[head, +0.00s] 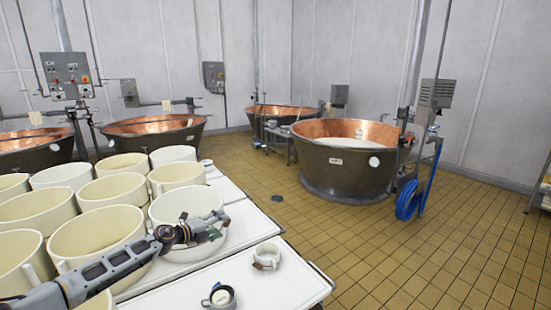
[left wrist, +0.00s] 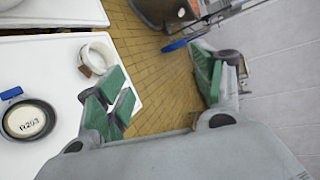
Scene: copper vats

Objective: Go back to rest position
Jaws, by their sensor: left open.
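My left gripper (head: 207,229) reaches in from the left in the head view, above the white cart and in front of a large cream bucket (head: 187,203). In the left wrist view its green-padded fingers (left wrist: 160,95) are spread apart, with nothing between them but the tiled floor beyond. My right gripper is in neither view. A small white cup with a brown patch (head: 267,257) stands on the cart to the right of the left gripper. A dark-rimmed cup with a blue handle (head: 219,296) stands nearer; in the left wrist view its label (left wrist: 29,123) seems to read R203.
Several cream buckets (head: 110,190) crowd the white carts (head: 290,288) on the left. Copper vats (head: 348,180) stand beyond, with a coiled blue hose (head: 410,200) beside the largest. The yellow tiled floor (head: 400,260) is open on the right.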

